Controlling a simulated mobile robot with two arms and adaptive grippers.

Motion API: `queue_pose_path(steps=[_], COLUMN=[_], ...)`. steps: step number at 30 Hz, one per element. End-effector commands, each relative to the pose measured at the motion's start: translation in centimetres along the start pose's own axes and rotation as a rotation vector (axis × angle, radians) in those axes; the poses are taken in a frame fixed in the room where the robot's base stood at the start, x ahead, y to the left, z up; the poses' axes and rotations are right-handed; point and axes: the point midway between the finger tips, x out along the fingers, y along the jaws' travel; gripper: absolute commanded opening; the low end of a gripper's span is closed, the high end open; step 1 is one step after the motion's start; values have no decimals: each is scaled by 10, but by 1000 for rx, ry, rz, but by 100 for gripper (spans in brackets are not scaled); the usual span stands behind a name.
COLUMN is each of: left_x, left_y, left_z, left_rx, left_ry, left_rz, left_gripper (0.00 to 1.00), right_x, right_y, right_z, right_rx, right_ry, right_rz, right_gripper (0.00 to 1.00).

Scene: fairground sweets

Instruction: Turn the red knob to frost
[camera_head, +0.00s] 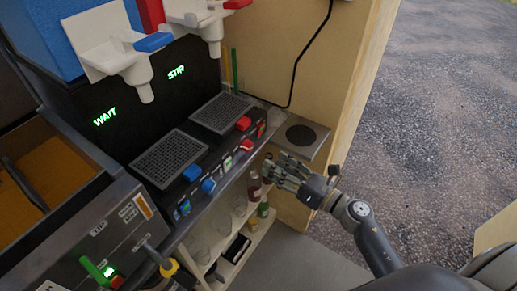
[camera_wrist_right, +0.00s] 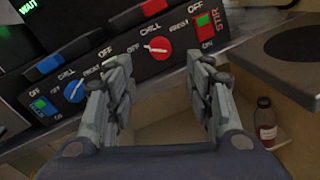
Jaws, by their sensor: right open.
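The red knob (camera_wrist_right: 160,47) is on the dark front panel in the right wrist view, with OFF at its left and CHILL and FROST above it. Its pale mark seems to lie on the left, towards OFF; the view is small. In the head view the red knob (camera_head: 247,144) is on the front of the slush machine (camera_head: 150,115). My right gripper (camera_head: 284,171) is open and empty, apart from the panel, to the right of the knob. In the right wrist view its fingers (camera_wrist_right: 160,75) spread below and either side of the knob. My left gripper is not in view.
A blue knob (camera_wrist_right: 75,91) is left of the red one, and a red-green switch (camera_wrist_right: 204,34) is right. A side shelf with a dark disc (camera_head: 301,135) stands near my right gripper. Bottles (camera_head: 254,185) stand below. The displays read WAIT and STIR.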

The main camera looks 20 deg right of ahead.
Motion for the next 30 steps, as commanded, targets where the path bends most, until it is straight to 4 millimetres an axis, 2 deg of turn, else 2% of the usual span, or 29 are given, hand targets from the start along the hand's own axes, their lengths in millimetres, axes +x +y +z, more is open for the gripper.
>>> queue_pose_path(steps=[6, 12, 18, 26, 30], left_x=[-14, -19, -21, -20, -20], left_y=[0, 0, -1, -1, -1], left_z=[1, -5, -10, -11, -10], left_rx=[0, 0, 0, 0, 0], left_ry=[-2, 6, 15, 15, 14], left_rz=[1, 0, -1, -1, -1], left_gripper=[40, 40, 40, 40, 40], right_x=[43, 73, 86, 87, 87], right_y=[1, 0, 0, 0, 0], right_z=[4, 2, 1, 0, 0], right_rx=[4, 6, 5, 5, 5], right_ry=[-3, -2, -1, 0, 0], right_rz=[1, 0, -1, -1, -1], right_gripper=[49, 49, 49, 49, 19])
